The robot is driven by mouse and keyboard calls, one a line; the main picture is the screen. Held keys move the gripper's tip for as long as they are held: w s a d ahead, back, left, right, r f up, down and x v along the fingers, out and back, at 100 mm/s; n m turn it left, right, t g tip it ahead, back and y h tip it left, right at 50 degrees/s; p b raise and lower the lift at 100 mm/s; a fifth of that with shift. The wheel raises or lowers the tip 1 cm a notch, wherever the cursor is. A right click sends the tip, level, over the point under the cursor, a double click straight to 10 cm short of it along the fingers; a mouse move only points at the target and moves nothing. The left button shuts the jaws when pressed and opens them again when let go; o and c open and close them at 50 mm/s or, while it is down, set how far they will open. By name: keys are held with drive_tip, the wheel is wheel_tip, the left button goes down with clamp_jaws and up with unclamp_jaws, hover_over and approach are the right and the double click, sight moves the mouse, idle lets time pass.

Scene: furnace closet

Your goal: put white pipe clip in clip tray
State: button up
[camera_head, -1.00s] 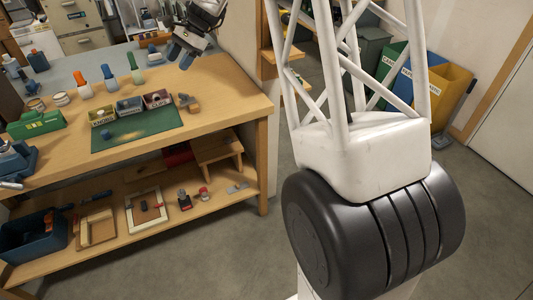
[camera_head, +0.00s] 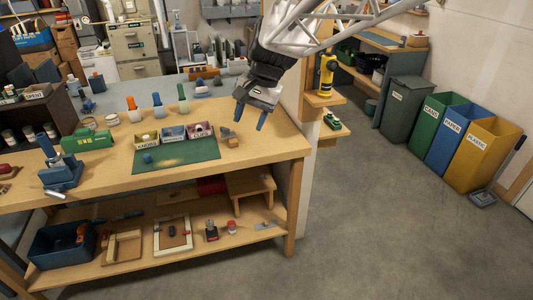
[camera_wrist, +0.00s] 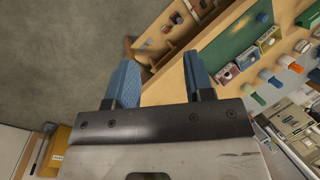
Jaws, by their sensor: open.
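My gripper (camera_head: 250,116) is open and empty, with blue fingers pointing down, above the right part of the workbench. In the wrist view its two fingers (camera_wrist: 160,78) are spread apart with nothing between them. The clip tray (camera_head: 201,131) is a small pinkish-red box labelled CLIPS, rightmost of three at the back of a green mat, left of my gripper. It also shows in the wrist view (camera_wrist: 226,73). Small pale bits show inside it, too small to name. I cannot pick out a white pipe clip with certainty in any view.
A yellow knobs tray (camera_head: 146,139) and a blue tray (camera_head: 173,134) stand beside the clip tray. A blue knob (camera_head: 147,158) lies on the green mat (camera_head: 190,157). A small wooden block (camera_head: 230,141) sits right of the mat. Several coloured bottles stand behind.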

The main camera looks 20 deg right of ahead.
drive_tip(key=s+d+f+n+t+h, duration=0.1)
drive_tip(key=s+d+f+n+h, duration=0.1)
drive_tip(key=s, duration=1)
drive_tip(key=s+d+f+n+t+h, duration=0.1)
drive_tip(key=s+f+n+h, duration=0.1)
drive_tip(key=s, duration=1)
drive_tip(key=shift+d+f+n, duration=0.35)
drive_tip(key=shift+f+n, duration=0.15)
drive_tip(key=shift+n, duration=0.4)
